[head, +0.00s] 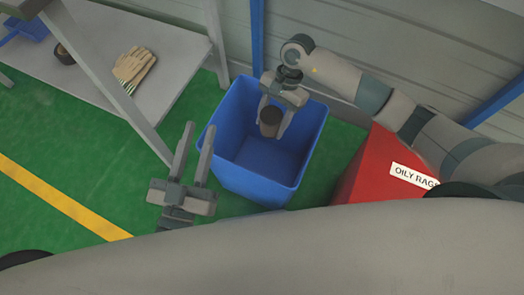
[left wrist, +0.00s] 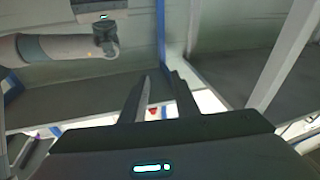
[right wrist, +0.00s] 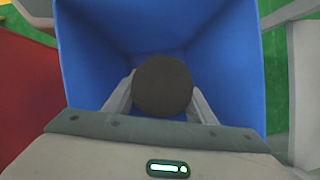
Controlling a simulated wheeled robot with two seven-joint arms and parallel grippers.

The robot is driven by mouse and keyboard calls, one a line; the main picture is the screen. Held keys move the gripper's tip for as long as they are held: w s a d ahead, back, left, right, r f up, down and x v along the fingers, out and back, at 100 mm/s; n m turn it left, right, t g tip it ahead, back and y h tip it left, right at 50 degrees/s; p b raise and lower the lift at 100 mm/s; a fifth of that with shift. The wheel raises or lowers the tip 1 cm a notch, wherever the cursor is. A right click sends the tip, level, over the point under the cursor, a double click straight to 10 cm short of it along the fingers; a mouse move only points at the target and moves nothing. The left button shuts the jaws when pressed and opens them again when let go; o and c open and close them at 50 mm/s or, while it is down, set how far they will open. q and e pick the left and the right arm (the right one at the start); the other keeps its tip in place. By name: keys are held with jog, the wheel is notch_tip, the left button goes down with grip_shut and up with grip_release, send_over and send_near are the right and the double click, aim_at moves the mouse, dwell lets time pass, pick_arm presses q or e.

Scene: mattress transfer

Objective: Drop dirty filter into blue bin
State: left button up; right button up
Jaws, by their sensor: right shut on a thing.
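The blue bin (head: 259,178) stands on the green floor near the wall, open at the top. My right gripper (head: 272,131) is shut on the dirty filter (head: 270,120), a dark, round-topped piece, and holds it over the bin's opening. In the right wrist view the filter (right wrist: 162,86) sits between the fingers with the blue bin (right wrist: 221,62) around and below it. I cannot tell how far below the rim it is. My left gripper (head: 198,136) is open and empty, to the left of the bin. Its fingers (left wrist: 157,98) also show apart in the left wrist view.
A red container labelled "OILY RAGS" (head: 370,170) stands to the right of the bin. A grey table (head: 180,45) at upper left holds tan gloves (head: 133,67), a small dark round item (head: 64,55) and a blue tray (head: 28,27).

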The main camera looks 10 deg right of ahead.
pick_arm(q)
jog(key=shift+s+r+t, duration=0.1)
jog(key=shift+r+t, duration=0.2)
jog(key=shift+r, duration=0.15)
pick_arm(e)
jog(key=shift+f, duration=0.25)
jog(key=o, duration=1.2)
pick_arm(q)
jog(key=f+g, duration=0.1)
jog(key=f+g+p, duration=0.1)
jog(key=f, duration=0.1)
jog(key=w+f+g+y, duration=0.1)
jog(key=f, duration=0.1)
jog(key=shift+a+f, duration=0.15)
jog(key=shift+a, duration=0.2)
pick_arm(e)
jog(key=v, duration=1.7)
jog(key=shift+r, duration=0.2)
pick_arm(q)
jog(key=shift+s, duration=0.15)
